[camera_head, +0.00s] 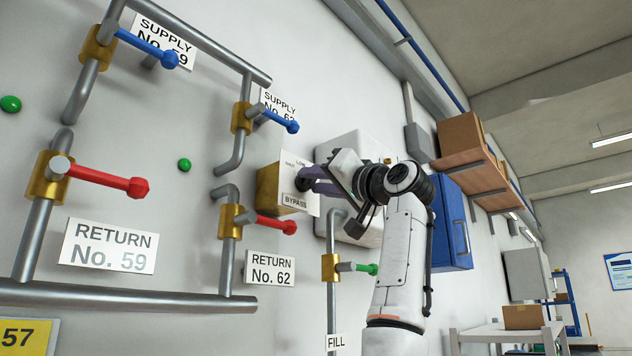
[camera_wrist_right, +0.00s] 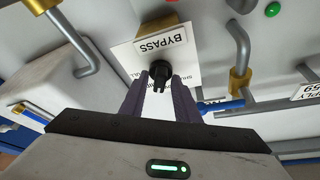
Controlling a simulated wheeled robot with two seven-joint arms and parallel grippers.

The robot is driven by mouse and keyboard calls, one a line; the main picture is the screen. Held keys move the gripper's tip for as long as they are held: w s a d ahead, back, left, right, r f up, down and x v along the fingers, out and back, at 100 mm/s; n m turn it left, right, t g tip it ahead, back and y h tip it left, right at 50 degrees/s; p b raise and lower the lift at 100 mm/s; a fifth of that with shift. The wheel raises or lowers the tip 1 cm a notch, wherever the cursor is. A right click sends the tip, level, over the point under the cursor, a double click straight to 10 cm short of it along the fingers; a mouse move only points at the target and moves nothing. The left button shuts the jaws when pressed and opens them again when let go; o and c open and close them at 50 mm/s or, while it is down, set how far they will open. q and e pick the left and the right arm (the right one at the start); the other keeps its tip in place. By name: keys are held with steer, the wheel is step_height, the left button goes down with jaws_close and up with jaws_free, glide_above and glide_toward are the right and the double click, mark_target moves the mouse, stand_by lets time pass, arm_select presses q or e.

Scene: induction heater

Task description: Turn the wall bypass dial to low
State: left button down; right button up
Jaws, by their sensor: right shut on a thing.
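The bypass dial is a black knob (camera_wrist_right: 160,70) on a white plate (camera_wrist_right: 187,62) marked BYPASS in the right wrist view. In the head view the plate (camera_head: 294,170) fronts a brass box (camera_head: 267,188) on the wall, with small position words near its top edge, LOW among them at the upper right. My right gripper (camera_head: 304,181) reaches the plate from the right, its purple fingers shut on the knob. The fingers (camera_wrist_right: 162,84) also show on both sides of the knob in the right wrist view. The knob's pointing direction is hidden. My left gripper is out of view.
Left of the dial are pipes with blue supply levers (camera_head: 279,122) and red return levers (camera_head: 276,224). A green fill lever (camera_head: 357,268) sits below it. A blue cabinet (camera_head: 451,222) and a shelf with boxes (camera_head: 468,170) are on the wall to the right.

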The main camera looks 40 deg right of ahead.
steer(key=n+y, duration=0.1)
steer(key=n, duration=0.2)
steer(key=shift+d+n+t+y+p, duration=0.15)
steer(key=shift+n+t+y+p, duration=0.15)
steer(key=shift+y+p, duration=0.1)
steer(key=shift+n+y+p, duration=0.55)
steer(key=shift+n+y, duration=0.45)
steer(key=shift+n, duration=1.2)
steer(key=o, duration=0.7)
steer(key=b+v, duration=0.4)
steer(key=v, duration=0.6)
steer(key=shift+s+f, duration=0.1)
